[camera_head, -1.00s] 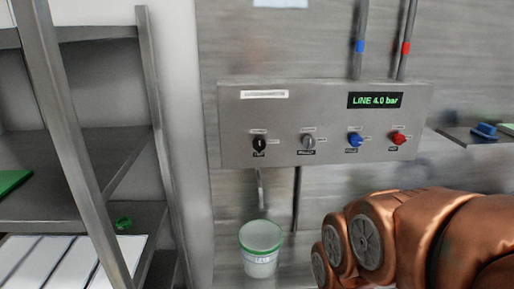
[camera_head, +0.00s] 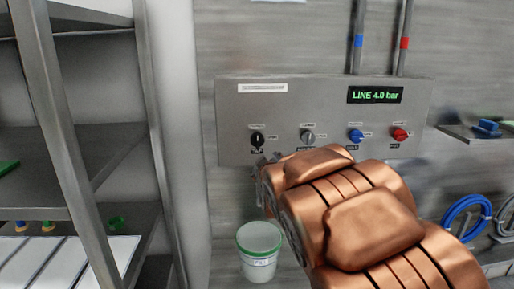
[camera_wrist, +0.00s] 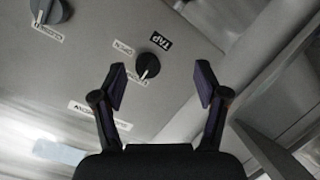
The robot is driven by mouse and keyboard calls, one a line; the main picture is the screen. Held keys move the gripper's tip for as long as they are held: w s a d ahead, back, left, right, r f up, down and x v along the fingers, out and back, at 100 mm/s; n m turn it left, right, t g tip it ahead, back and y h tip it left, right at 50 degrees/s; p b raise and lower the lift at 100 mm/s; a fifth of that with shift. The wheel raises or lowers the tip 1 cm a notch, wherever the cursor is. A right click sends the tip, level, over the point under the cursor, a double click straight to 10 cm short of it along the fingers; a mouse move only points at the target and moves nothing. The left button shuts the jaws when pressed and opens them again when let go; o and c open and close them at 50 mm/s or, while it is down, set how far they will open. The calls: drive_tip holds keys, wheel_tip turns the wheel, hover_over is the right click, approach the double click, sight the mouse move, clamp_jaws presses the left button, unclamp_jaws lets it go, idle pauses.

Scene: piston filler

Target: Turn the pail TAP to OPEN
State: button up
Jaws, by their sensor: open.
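The TAP knob (camera_head: 257,139) is a black dial at the left end of the grey panel (camera_head: 228,118). In the wrist view the knob (camera_wrist: 148,66) has a white mark pointing to the lower-left small label, away from the black TAP label (camera_wrist: 160,41). Another label, apparently OPEN (camera_wrist: 123,47), lies to its upper left. My gripper (camera_wrist: 160,82) is open and empty, and the knob appears ahead between its fingers, nearer the left one. In the head view my gripper (camera_head: 264,172) is just below the knob, partly hidden by my arm. The pail (camera_head: 259,262) is white with a green rim, below the panel.
A grey knob (camera_head: 307,137), a blue knob (camera_head: 356,136) and a red knob (camera_head: 400,134) sit to the right on the panel. A display (camera_head: 375,95) reads LINE 4.0 bar. A metal shelf rack (camera_head: 85,160) stands at left. Blue hose (camera_head: 462,215) hangs at right.

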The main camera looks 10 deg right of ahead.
sight(257, 141)
drive_tip(key=shift+w+a+r+n+t+p, duration=0.1)
drive_tip(key=shift+w+r+n+t+p, duration=0.3)
drive_tip(key=shift+w, duration=1.65)
drive_tip(key=shift+w+a+r+n+t+p, duration=0.1)
drive_tip(key=shift+w+r+t, duration=0.55)
drive_tip(key=shift+w, duration=1.4)
drive_tip(key=shift+w+r+n+t+p, duration=0.2)
drive_tip(key=shift+w+r+t, duration=0.3)
drive_tip(key=shift+w, duration=1.55)
drive_tip(key=c, duration=1.2)
drive_tip(key=shift+o, duration=0.2)
